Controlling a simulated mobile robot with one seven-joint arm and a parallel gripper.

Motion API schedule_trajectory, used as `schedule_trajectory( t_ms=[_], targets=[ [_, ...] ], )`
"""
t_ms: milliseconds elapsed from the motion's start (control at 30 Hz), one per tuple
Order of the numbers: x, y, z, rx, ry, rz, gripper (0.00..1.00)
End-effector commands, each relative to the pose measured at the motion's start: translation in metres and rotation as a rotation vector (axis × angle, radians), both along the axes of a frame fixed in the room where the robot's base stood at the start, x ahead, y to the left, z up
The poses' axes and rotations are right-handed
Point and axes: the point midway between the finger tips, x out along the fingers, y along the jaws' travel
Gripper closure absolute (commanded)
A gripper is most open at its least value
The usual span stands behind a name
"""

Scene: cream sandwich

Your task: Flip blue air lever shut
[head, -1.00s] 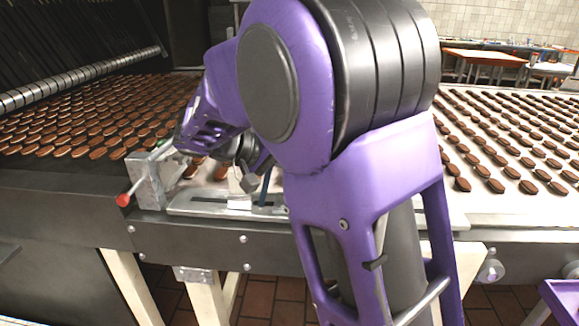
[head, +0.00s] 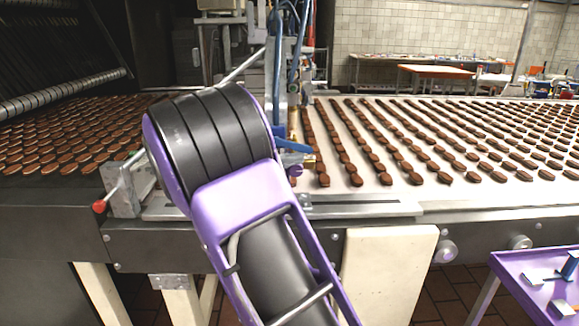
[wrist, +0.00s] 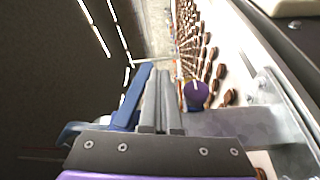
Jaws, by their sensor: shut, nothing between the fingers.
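The blue lever (head: 293,146) shows in the head view just right of my arm, standing out roughly level to the right below the blue hoses. In the wrist view, a long blue bar (wrist: 132,100), which looks like the lever, lies close along the left side of my gripper (wrist: 164,75). I cannot tell whether they touch. My gripper's two grey fingers are together with nothing between them. In the head view my arm hides the gripper and the lever's left part.
Rows of chocolate-brown sandwich biscuits lie on the white conveyor (head: 400,192) at the right. A red-knobbed rod (head: 99,206) sticks out at the left front. A purple knob (wrist: 197,95) is right of my fingers. A purple tray (head: 520,265) stands front right.

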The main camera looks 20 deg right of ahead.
Motion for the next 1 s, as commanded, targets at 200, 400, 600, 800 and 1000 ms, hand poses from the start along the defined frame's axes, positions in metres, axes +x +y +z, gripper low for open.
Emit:
schedule_trajectory(
  t_ms=[200, 400, 600, 800, 1000],
  targets=[
    [0.0002, 0.0001, 0.0044, 0.002, -0.002, 0.0, 1.0],
    [0.0003, 0.0005, 0.0067, 0.002, -0.001, 0.0, 1.0],
    [0.0004, 0.0006, 0.0074, 0.002, -0.001, 0.0, 1.0],
    [0.0004, 0.0007, 0.0075, 0.002, -0.001, 0.0, 1.0],
    [0.0003, 0.0008, 0.0075, 0.002, -0.001, 0.0, 1.0]
  ],
)
